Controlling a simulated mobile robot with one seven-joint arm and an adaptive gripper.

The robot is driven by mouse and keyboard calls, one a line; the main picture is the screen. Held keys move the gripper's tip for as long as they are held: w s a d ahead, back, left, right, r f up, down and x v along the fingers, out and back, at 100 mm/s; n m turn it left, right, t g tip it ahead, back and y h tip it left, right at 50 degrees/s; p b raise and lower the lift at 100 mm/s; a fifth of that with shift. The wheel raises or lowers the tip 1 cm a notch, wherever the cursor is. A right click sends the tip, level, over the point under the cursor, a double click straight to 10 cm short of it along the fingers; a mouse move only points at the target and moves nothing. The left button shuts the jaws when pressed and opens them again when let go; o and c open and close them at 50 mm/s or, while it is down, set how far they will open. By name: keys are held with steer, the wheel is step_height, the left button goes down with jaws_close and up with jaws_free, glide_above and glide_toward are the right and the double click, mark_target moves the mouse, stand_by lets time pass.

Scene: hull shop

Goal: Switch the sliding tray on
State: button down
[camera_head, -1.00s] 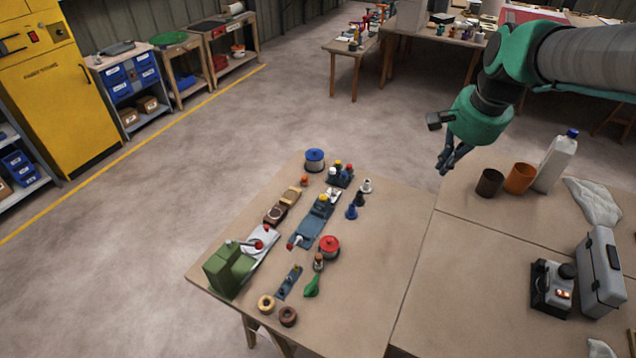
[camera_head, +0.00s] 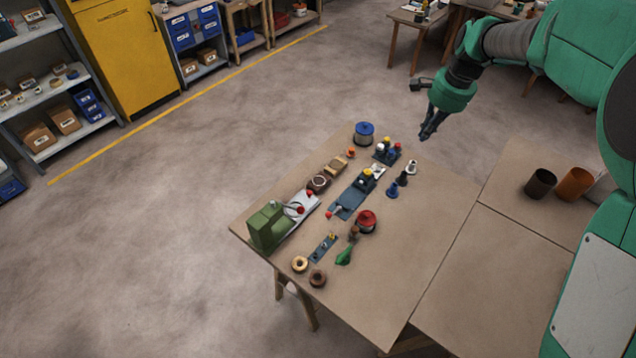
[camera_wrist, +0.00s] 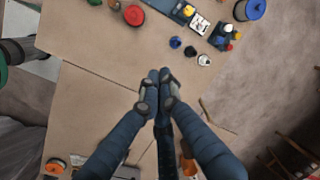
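A blue-grey base plate (camera_head: 348,203) with a yellow knob, a white end piece and a red-tipped lever lies mid-bench; its far end shows in the wrist view (camera_wrist: 172,8). A green machine (camera_head: 266,228) with a pale flat plate (camera_head: 300,207) and red balls stands at the bench's left edge. I cannot tell for certain which is the sliding tray, or read any switch setting. My gripper (camera_head: 426,136) hangs above and behind the bench's far right corner, apart from both. In the wrist view its fingertips (camera_wrist: 160,76) are together, with nothing between them.
Near the devices stand a blue-topped spool (camera_head: 364,133), a red-topped spool (camera_head: 366,221), small blue, black and white pieces (camera_head: 392,190) and a small block with coloured knobs (camera_head: 387,153). Brown and orange cups (camera_head: 573,184) stand right. The bench's front right is clear.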

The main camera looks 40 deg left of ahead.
steer(key=s+a+f+m+g+p, duration=0.1)
steer(key=s+a+f+p, duration=0.1)
steer(key=a+f, duration=1.1)
steer(key=s+a+f+g+p, duration=0.1)
steer(key=a+f+p, duration=0.3)
steer(key=a+f, duration=0.9)
steer(key=shift+s+a+m+g+h, duration=0.4)
steer(key=shift+s+a, duration=0.35)
steer(key=shift+s, duration=0.1)
steer(key=x, duration=0.9)
steer(key=shift+s+a+f+p, duration=0.2)
steer(key=shift+s+a+f, duration=0.1)
steer(key=shift+s, duration=0.3)
steer(key=shift+s+a+f+p, duration=0.2)
steer(key=shift+s+a+f, duration=0.15)
steer(key=shift+s, duration=0.2)
steer(key=shift+s+a+f, duration=0.1)
steer(key=shift+s+a, duration=0.2)
steer(key=shift+s, duration=0.4)
steer(key=shift+s, duration=0.15)
